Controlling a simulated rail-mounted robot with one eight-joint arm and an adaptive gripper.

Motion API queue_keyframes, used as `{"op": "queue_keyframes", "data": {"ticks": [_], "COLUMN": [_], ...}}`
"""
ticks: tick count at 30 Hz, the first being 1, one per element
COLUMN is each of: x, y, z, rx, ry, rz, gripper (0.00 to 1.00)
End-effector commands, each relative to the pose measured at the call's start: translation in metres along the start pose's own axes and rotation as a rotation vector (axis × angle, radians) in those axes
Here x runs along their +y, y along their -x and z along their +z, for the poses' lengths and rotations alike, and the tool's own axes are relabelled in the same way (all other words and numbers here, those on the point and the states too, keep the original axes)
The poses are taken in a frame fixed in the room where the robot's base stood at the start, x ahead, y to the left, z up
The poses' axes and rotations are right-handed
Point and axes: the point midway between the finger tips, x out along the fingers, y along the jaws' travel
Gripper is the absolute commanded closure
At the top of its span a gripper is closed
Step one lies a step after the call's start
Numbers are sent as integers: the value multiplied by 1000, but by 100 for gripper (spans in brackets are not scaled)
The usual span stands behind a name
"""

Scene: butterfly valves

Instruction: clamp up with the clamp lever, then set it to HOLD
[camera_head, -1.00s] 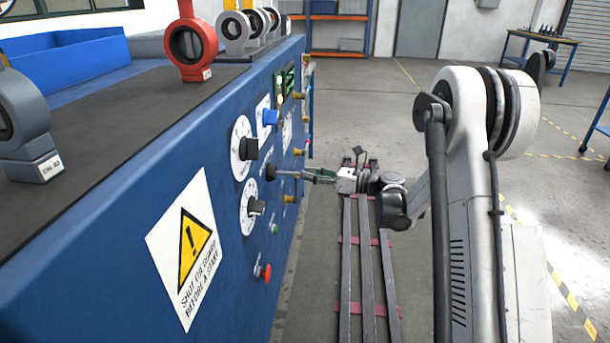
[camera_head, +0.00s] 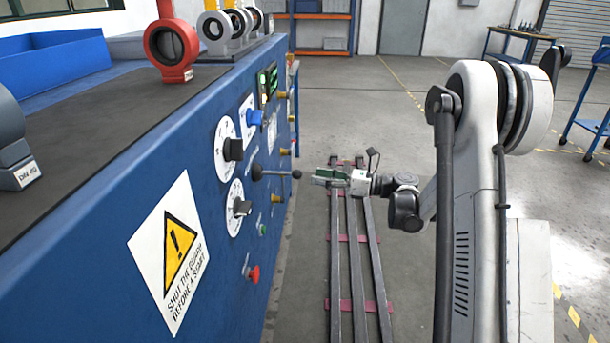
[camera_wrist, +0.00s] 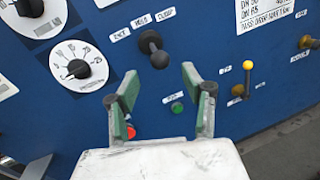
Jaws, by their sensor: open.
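The clamp lever (camera_head: 275,173) is a dark rod with a black ball knob, sticking out from the blue panel. In the wrist view, the lever (camera_wrist: 152,44) stands below small labels that seem to read EXIT, HOLD (camera_wrist: 140,20) and CLAMP (camera_wrist: 165,13). Its knob is seen nearly end-on, so I cannot tell which label it is set to. My gripper (camera_head: 320,177) is open and empty, a short gap to the right of the knob. In the wrist view, my gripper's green-padded fingers (camera_wrist: 159,76) are spread, with the knob beyond and between their tips.
Two dials (camera_head: 233,150) (camera_head: 241,208) are on the panel beside the lever. A red button (camera_head: 253,273) and a green button (camera_head: 263,229) sit below it. A yellow-knobbed lever (camera_wrist: 247,78) is to the right in the wrist view.

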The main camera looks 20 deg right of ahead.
Motion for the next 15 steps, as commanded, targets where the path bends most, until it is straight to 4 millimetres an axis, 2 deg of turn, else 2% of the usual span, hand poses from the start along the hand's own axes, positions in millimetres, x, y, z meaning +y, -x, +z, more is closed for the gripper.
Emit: {"op": "queue_keyframes", "data": {"ticks": [3, 6, 15], "x": [-1, -1, 0], "y": [22, 34, 46], "z": [0, 0, 0], "rx": [0, 0, 0], "ry": [0, 0, 0], "rz": [-3, -1, 1], "gripper": [56, 56, 56]}}
